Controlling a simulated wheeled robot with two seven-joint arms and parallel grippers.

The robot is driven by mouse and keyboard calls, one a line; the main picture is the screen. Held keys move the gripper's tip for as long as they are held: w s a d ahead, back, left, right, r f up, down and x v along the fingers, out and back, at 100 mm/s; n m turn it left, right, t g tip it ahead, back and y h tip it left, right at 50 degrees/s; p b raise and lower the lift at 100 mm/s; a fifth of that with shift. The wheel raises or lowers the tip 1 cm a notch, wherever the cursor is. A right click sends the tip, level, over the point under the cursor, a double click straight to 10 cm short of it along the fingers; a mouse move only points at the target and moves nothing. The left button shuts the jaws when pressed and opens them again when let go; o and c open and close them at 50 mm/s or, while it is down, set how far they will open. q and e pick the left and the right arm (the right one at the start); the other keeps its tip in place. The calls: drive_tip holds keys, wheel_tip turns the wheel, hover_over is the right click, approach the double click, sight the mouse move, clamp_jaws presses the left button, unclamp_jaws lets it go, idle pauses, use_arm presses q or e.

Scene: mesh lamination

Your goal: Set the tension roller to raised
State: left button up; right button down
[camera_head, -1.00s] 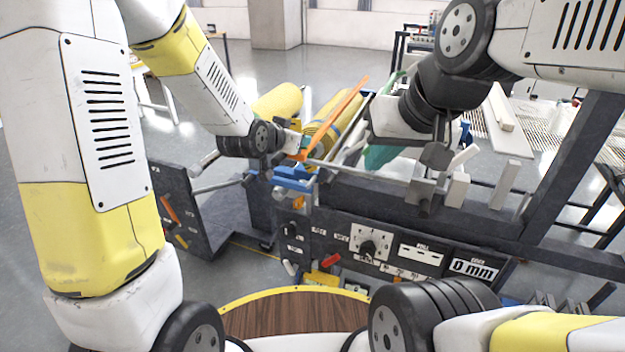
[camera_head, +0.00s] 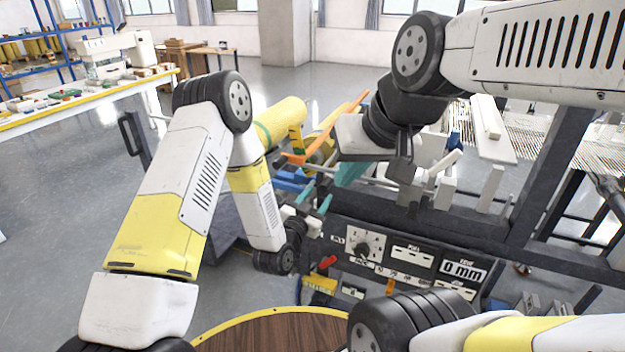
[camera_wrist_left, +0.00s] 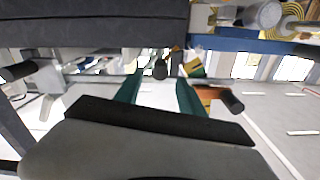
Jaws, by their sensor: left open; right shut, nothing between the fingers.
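My left gripper (camera_head: 314,199) is open, its two teal fingers spread and pointing up toward the machine's blue bracket (camera_head: 291,181). In the left wrist view the fingers (camera_wrist_left: 159,95) have a gap between them, with a dark round-ended knob (camera_wrist_left: 160,69) showing near their tips. I cannot tell whether they touch it. An orange bar (camera_head: 333,132) slants up behind the bracket, beside the yellow rolls (camera_head: 282,119). I cannot tell which part is the tension roller or how high it stands. My right gripper (camera_head: 350,173) is shut and empty, with teal fingers beside the rolls.
A control panel (camera_head: 400,257) with a dial (camera_head: 363,249) and a 0 mm display (camera_head: 463,270) faces me. A red lever (camera_head: 327,263) sits at its left. The wooden round top (camera_head: 275,334) is at the front. Dark frame posts stand at right; open floor lies left.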

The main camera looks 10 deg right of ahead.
sight(323, 188)
use_arm(q)
drive_tip(key=x, duration=0.5)
drive_tip(key=shift+w+d, duration=0.15)
drive_tip(key=shift+w, duration=0.1)
clamp_jaws()
idle(1.2)
